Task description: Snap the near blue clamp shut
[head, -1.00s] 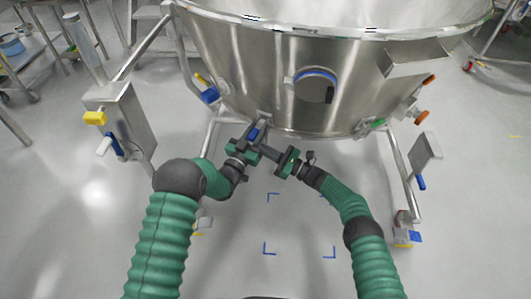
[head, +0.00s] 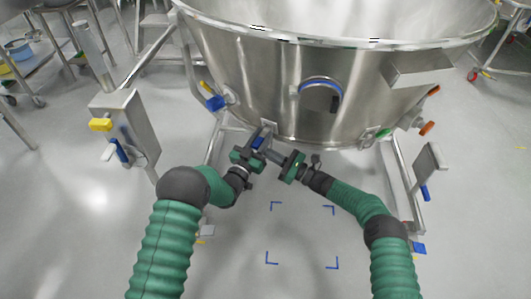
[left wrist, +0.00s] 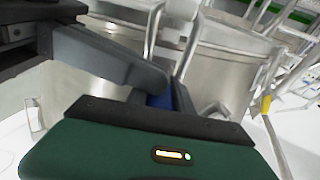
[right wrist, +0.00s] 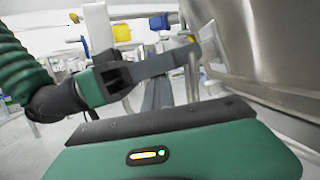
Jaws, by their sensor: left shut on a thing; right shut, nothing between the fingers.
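The near blue clamp (head: 258,142) is at the lower front of the big steel vessel (head: 265,85), and only a small blue part shows. My left gripper (head: 257,143) is shut on it; a bit of blue (left wrist: 160,101) shows between the fingers in the left wrist view. The fingers and palm hide most of the clamp, so I cannot tell whether it is latched. My right gripper (head: 274,156) is just right of and slightly below the left one, shut and empty, its fingers pointing left. Its fingers (right wrist: 158,93) also show in the right wrist view.
Another blue clamp (head: 215,102) is on the vessel's left side. Steel legs with boxes (head: 125,130) stand left and right. The floor in front, with blue corner marks (head: 275,205), is clear.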

